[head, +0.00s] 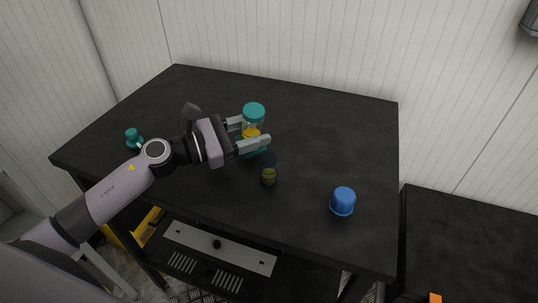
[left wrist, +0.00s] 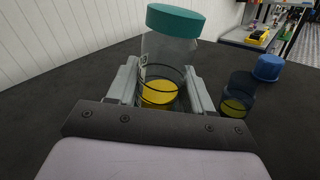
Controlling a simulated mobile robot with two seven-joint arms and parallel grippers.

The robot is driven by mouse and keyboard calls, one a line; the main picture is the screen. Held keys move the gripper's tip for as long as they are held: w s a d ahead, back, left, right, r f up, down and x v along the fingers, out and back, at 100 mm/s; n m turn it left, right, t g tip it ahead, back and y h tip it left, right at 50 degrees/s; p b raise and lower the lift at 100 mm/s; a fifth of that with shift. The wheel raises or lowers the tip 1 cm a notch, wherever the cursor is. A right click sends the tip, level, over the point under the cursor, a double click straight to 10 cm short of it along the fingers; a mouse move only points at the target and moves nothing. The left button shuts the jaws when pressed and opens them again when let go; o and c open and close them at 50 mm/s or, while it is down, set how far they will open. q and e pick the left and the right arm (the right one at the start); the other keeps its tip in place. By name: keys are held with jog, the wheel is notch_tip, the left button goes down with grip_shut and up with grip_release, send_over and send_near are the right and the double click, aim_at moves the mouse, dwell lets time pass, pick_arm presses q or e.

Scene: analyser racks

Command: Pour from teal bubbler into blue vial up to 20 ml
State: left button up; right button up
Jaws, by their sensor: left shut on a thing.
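The teal bubbler (head: 253,113) is a clear vessel with a teal top and yellow liquid low inside. My left gripper (head: 249,136) is shut around its lower body and holds it about upright. In the left wrist view the bubbler (left wrist: 168,55) stands between the two fingers. I cannot tell whether its base touches the table. The blue vial (head: 268,166) is a small dark-blue see-through cup, open at the top, with some yellow liquid in the bottom. It stands upright just in front and right of the gripper; it also shows in the left wrist view (left wrist: 240,88). No volume marks are readable.
A blue cap-like piece (head: 343,201) stands near the front right of the black table (head: 340,125). A small teal piece (head: 133,138) stands at the left, behind my forearm. The back and right of the table are clear. A wall runs along the back.

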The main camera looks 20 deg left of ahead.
aim_at(253, 118)
pick_arm(q)
jog(key=shift+s+d+r+m, duration=0.1)
jog(key=shift+s+d+m, duration=0.1)
jog(key=shift+m, duration=0.45)
jog(key=shift+s+d+r+m, duration=0.1)
jog(key=shift+s+m, duration=0.05)
jog(key=shift+m, duration=0.5)
jog(key=shift+s+d+r+m, duration=0.15)
jog(key=shift+s+r+m, duration=0.05)
jog(key=shift+r+m, duration=0.25)
jog(key=shift+s+d+r+m, duration=0.15)
jog(key=shift+r+m, duration=0.15)
jog(key=shift+m, duration=0.25)
jog(key=shift+f+m, duration=0.55)
jog(key=shift+m, duration=0.15)
jog(key=shift+w+a+r+m, duration=0.1)
jog(key=shift+w+r+m, duration=0.1)
jog(key=shift+m, duration=0.4)
jog(key=shift+w+a+r+m, duration=0.15)
jog(key=shift+r+m, duration=0.4)
jog(key=shift+m, duration=0.35)
jog(key=shift+r+m, duration=0.8)
jog(key=shift+m, duration=0.5)
dwell(2.2)
